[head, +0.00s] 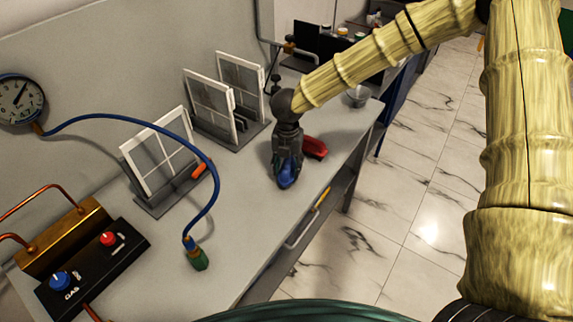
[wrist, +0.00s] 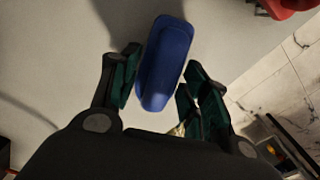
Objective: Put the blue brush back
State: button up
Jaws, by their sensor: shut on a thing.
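My gripper (head: 287,158) points down over the bench, shut on the blue brush (head: 288,175). In the wrist view the blue brush (wrist: 166,55) sits between the dark green finger pads of my gripper (wrist: 160,82), its long blue body reaching out past the fingertips. I cannot tell whether the brush touches the bench top. A red brush-like thing (head: 314,147) lies on the bench just right of my gripper, and its edge shows in the wrist view (wrist: 288,6).
White window frames (head: 158,150) on grey bases stand along the back of the bench (head: 245,210). A gauge (head: 20,98) with a blue hose (head: 150,124) and a gas panel (head: 88,262) are at left. A bowl (head: 358,96) stands farther back. Bench front is fairly clear.

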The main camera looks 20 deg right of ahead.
aim_at(288, 164)
jog(key=shift+s+f, duration=0.1)
jog(key=shift+f, duration=0.15)
jog(key=o, duration=0.9)
jog(key=shift+r, duration=0.1)
notch_tip(288, 164, up, 12)
jog(key=b, duration=0.2)
